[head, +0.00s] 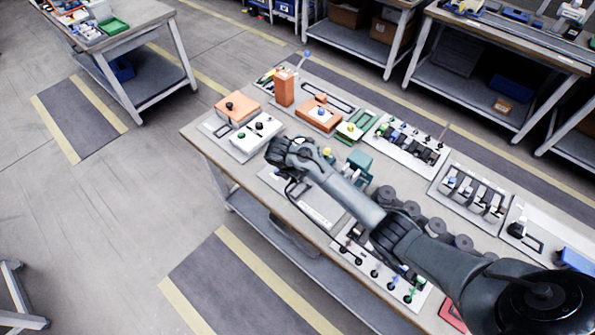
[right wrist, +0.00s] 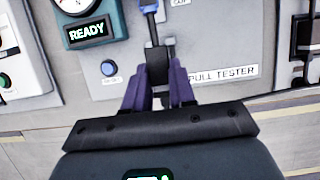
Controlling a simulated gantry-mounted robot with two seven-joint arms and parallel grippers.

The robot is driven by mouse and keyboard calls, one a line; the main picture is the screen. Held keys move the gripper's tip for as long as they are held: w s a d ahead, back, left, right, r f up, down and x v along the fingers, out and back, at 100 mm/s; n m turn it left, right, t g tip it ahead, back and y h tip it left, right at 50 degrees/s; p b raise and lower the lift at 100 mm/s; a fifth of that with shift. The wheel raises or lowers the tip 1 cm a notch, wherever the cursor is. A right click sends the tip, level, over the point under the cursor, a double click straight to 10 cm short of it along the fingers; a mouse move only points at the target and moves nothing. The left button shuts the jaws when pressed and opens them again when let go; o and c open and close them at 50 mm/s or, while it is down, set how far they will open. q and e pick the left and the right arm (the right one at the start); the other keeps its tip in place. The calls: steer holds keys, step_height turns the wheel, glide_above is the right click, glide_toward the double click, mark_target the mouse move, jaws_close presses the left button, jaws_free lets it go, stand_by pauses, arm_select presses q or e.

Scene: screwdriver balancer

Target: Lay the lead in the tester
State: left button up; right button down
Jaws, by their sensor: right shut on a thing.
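The pull tester is a pale grey plate (head: 325,212) with a teal gauge box (head: 358,166). In the right wrist view its screen (right wrist: 86,33) reads READY, and a blue button (right wrist: 108,68) and a PULL TESTER label (right wrist: 222,73) show. My right gripper (right wrist: 157,88) has purple fingers shut on a dark lead (right wrist: 154,58), whose blue upper part (right wrist: 148,6) runs toward the tester's top fittings. A small grey fitting stands just right of the lead; I cannot tell whether they touch. In the head view the gripper is over the tester plate. My left gripper is out of view.
A white control box (head: 258,130) stands left of the tester. Orange blocks (head: 318,115) and a rack of coloured parts (head: 408,140) lie behind. Dark round pieces (head: 435,228) stand to the right. A tray of leads (head: 378,268) lies at the bench front.

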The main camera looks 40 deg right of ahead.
steer(key=shift+f+b, duration=2.3)
steer(key=shift+b, duration=0.45)
steer(key=shift+f, duration=1.2)
steer(key=shift+a+p, duration=0.1)
steer(key=shift+p, duration=0.55)
steer(key=shift+f, duration=0.15)
steer(key=shift+f, duration=0.6)
